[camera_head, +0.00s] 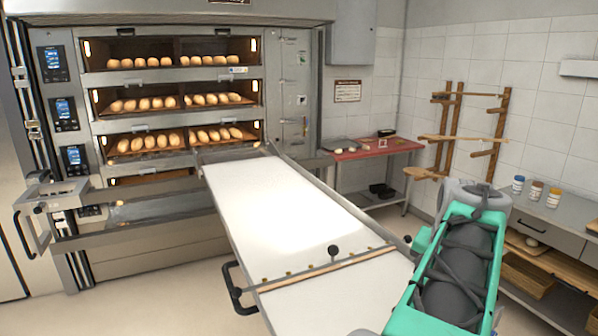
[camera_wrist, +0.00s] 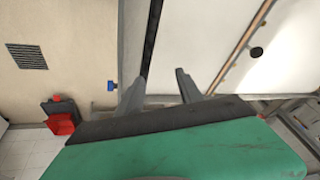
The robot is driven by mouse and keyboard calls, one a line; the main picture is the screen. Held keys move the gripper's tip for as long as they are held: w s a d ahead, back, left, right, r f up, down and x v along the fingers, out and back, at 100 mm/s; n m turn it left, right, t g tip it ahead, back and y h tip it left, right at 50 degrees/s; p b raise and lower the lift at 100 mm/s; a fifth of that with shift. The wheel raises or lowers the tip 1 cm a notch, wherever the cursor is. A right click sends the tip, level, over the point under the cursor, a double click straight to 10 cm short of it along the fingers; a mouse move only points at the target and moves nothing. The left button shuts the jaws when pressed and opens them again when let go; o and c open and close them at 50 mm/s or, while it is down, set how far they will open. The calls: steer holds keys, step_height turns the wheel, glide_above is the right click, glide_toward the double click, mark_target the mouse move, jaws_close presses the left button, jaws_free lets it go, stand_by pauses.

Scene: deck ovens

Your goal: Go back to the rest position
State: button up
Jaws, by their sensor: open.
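My gripper (camera_wrist: 163,88) is open and empty in the wrist view. Its two grey fingers stand apart, with the edge of the white loader belt and a dark bar beyond them. In the head view my green and grey arm is at the lower right, beside the near end of the white loader belt (camera_head: 270,205). The gripper's fingers cannot be made out in the head view. The deck oven (camera_head: 190,75) stands at the left with several loaves on its decks.
The loader has a black handle (camera_head: 236,288) and a wooden crossbar (camera_head: 325,270) with a black knob. A red-topped table (camera_head: 375,150) and a wooden peel rack (camera_head: 447,130) stand at the back. A counter with jars (camera_head: 536,192) is at the right. The floor shows free at the lower left.

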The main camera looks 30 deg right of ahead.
steer(key=w+a+f+n+y, duration=0.1)
steer(key=w+a+f+n, duration=0.25)
steer(key=a, duration=0.45)
steer(key=w+a+f+n+y, duration=0.15)
steer(key=w+a, duration=0.25)
steer(key=a, duration=0.4)
steer(key=w+a+f+n, duration=0.3)
steer(key=w+a+f, duration=0.1)
steer(key=a, duration=0.4)
steer(key=s+a+f+n, duration=0.2)
steer(key=a+f+n, duration=0.2)
steer(key=a, duration=0.4)
steer(key=s+a+f+n, duration=0.3)
steer(key=a+f, duration=0.1)
steer(key=a, duration=0.4)
steer(key=b+x, duration=0.7)
steer(key=b, duration=0.3)
steer(key=shift+w+a+t+y, duration=0.3)
steer(key=shift+w+y, duration=0.05)
steer(key=shift+r, duration=0.1)
steer(key=shift+c, duration=0.7)
